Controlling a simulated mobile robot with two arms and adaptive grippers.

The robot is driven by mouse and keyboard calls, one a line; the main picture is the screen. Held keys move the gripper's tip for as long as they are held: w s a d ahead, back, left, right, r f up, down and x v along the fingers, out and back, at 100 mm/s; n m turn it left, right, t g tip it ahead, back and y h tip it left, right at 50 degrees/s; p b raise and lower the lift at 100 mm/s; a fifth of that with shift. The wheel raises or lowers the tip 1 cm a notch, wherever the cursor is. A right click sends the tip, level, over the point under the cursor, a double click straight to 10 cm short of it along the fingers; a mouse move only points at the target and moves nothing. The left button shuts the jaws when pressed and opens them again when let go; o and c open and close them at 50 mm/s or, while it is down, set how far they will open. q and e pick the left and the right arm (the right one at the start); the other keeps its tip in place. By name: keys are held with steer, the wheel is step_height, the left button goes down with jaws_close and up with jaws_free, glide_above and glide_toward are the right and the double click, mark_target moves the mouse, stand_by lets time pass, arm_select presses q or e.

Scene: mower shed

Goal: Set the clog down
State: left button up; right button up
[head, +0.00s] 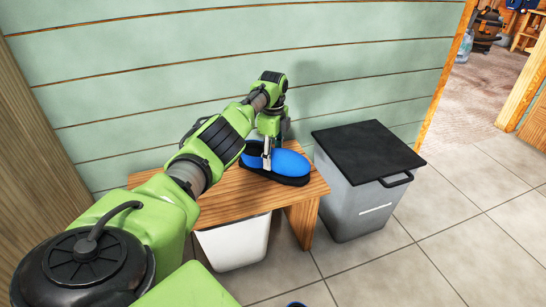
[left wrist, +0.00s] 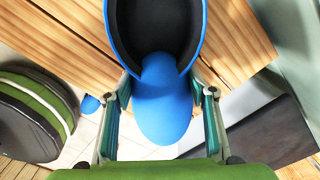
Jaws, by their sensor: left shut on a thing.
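The blue clog (head: 288,163) with a black sole is at the right part of the wooden bench top (head: 235,197), level and low over it. I cannot tell whether the sole touches the wood. My left gripper (head: 267,160) is shut on the clog, coming from above. In the left wrist view the fingers (left wrist: 160,84) stand on both sides of the narrow blue part of the clog (left wrist: 162,110), with the dark opening beyond. My right gripper is not in view.
A grey bin (head: 350,200) with a black lid (head: 367,150) stands right of the bench. A white bin (head: 235,243) sits under the bench. The green plank wall (head: 330,60) is close behind. Tiled floor (head: 440,240) is clear at the right front.

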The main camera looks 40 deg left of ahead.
arm_select(q)
steer(key=o, duration=1.4)
steer(key=shift+f, duration=0.1)
steer(key=shift+o, duration=0.2)
